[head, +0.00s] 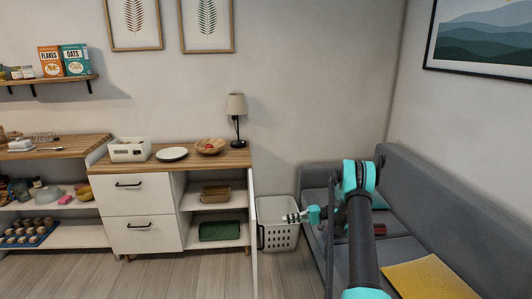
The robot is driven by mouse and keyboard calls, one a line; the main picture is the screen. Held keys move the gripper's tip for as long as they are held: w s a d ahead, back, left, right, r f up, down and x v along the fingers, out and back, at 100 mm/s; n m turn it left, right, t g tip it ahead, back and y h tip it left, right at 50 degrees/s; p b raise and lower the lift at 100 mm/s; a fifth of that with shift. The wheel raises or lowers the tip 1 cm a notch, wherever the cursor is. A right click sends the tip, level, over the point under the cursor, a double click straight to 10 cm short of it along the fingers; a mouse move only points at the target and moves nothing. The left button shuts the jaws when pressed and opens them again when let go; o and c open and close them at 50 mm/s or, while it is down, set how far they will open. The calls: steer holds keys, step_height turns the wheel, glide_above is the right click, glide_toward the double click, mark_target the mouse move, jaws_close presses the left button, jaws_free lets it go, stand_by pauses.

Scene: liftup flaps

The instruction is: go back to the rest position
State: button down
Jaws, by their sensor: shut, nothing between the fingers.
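My gripper (290,217) is at the end of my teal and dark arm, right of the middle of the head view. It is small in the picture and shut, with nothing held. It shows in front of the white laundry basket (278,240), just right of the cabinet's open door (254,225). I see a gap between the gripper and the door in the picture, but cannot tell the depth between them. My arm reaches up from the bottom edge and bends toward the left.
The white cabinet (138,206) has two shut drawers and open shelves with a wicker basket (215,193) and a green bin (220,231). A lamp (236,118) stands on top. The grey sofa (405,190) lies behind my arm at right. Floor (180,275) in front is clear.

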steer(key=s+a+r+m+t+h, duration=0.1)
steer(key=s+a+r+h, duration=0.25)
steer(key=r, duration=0.55)
steer(key=s+d+r+t+h, duration=0.15)
steer(key=s+r+h, duration=0.4)
steer(key=s, duration=0.55)
steer(key=s+d+t+h, duration=0.1)
steer(key=s+d+h, duration=0.2)
steer(key=s, duration=1)
steer(key=s+d+f+t+h, duration=0.1)
steer(key=s+d+h, duration=0.3)
steer(key=s, duration=0.9)
steer(key=shift+s+d+n+t+h, duration=0.3)
steer(key=shift+s+d+n+t, duration=0.15)
steer(key=shift+d, duration=0.75)
